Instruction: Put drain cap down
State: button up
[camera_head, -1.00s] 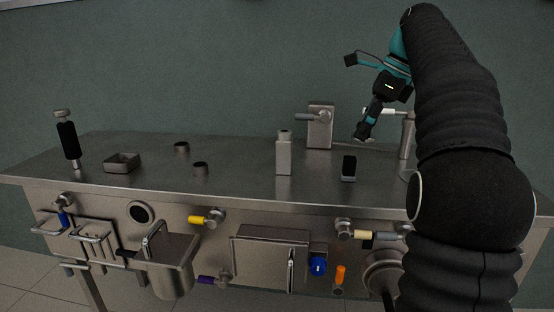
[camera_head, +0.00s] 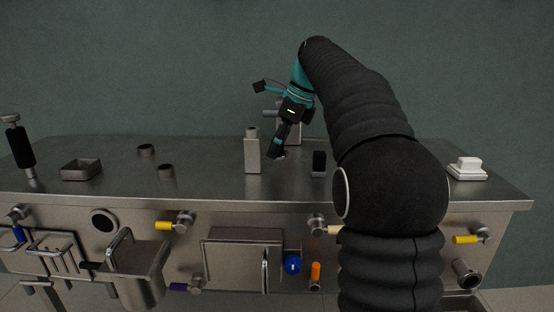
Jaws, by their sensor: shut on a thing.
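My gripper (camera_head: 277,154) is above the back middle of the steel table, pointing down, with its fingers shut. A small pale grey piece shows at the fingertips. I take it as the drain cap (camera_head: 282,156), but it is mostly hidden by the fingers and its shape cannot be made out. The gripper is just right of an upright grey bottle-like block (camera_head: 252,155) and left of a small dark block (camera_head: 319,163). I cannot tell whether the held piece touches the table top (camera_head: 215,178).
A black-handled tool (camera_head: 22,147) stands at the far left. A white stepped object (camera_head: 467,170) is on the right. Valves with coloured handles line the front. Table between cups and bottle is bare.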

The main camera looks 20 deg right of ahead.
aim_at(280, 152)
jog(key=shift+f+b, duration=0.35)
jog(key=shift+f, duration=1.4)
jog(key=o, duration=1.5)
jog(key=shift+f, duration=0.1)
jog(key=shift+c, duration=0.2)
jog(key=p+v, duration=0.1)
jog(key=v, duration=1.1)
jog(key=shift+p, duration=0.4)
